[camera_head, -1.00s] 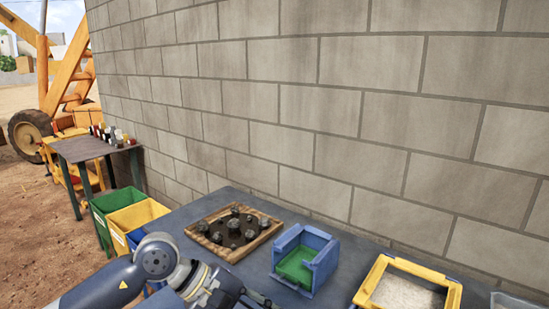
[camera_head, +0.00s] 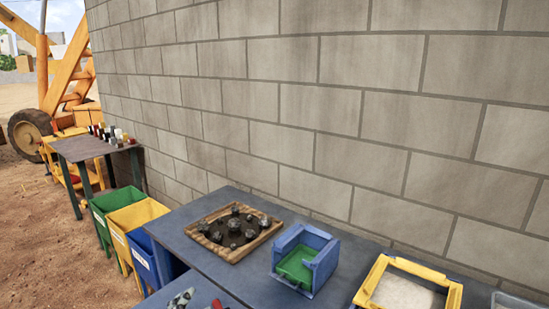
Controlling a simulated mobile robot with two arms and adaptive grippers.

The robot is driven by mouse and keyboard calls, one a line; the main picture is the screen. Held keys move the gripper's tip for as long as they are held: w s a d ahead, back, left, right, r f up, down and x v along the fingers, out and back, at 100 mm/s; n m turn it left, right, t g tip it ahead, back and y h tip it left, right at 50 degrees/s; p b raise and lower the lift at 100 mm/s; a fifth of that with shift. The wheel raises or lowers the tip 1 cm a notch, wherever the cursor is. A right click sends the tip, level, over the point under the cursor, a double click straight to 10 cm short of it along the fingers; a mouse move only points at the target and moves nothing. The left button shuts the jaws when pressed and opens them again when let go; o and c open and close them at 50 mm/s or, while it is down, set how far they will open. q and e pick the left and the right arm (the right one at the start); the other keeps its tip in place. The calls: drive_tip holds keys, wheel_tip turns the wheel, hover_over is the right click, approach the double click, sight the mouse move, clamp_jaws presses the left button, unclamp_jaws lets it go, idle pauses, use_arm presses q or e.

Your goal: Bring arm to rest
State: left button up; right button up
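Neither of my arms nor grippers shows in the head view. A dark table (camera_head: 190,247) runs along the block wall. On it lies a wooden tray (camera_head: 207,233) with several grey rocks (camera_head: 234,224). To its right stands a blue open box (camera_head: 325,262) with a green floor (camera_head: 296,267). Farther right is a yellow-framed tray (camera_head: 369,287) holding pale grainy material (camera_head: 405,296).
Green (camera_head: 104,222), yellow (camera_head: 119,240) and blue (camera_head: 145,262) bins stand left of the table. A small side table (camera_head: 80,149) carries several small items. The block wall (camera_head: 330,120) closes off the back. Partly cut-off objects (camera_head: 181,298) show at the bottom edge.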

use_arm(q)
drive_tip(key=s+a+f+n+g+y, duration=0.1)
drive_tip(key=s+a+f+n+g, duration=0.2)
drive_tip(key=s+f, duration=0.35)
drive_tip(key=s+a+f+n+g, duration=0.1)
drive_tip(key=s+f+n+g, duration=0.3)
drive_tip(key=f, duration=0.4)
drive_tip(key=s+f+n+g, duration=0.1)
drive_tip(key=s+f+g, duration=0.2)
drive_tip(key=s, duration=0.4)
drive_tip(key=s+f+n+g, duration=0.2)
drive_tip(key=s+f+g, duration=0.1)
drive_tip(key=s, duration=0.5)
wheel_tip(320, 180, down, 30)
drive_tip(key=b, duration=0.5)
drive_tip(key=s+a+f+g+b, duration=0.1)
drive_tip(key=s+f+b, duration=0.1)
drive_tip(key=s+f, duration=0.7)
drive_tip(key=s+a+f+g+b, duration=0.1)
drive_tip(key=s+f+b, duration=0.2)
drive_tip(key=s+f, duration=0.5)
wheel_tip(320, 180, down, 5)
drive_tip(key=shift+s+a+f+m, duration=0.15)
drive_tip(key=shift+s+a+m, duration=0.05)
drive_tip(key=shift+s+m, duration=0.2)
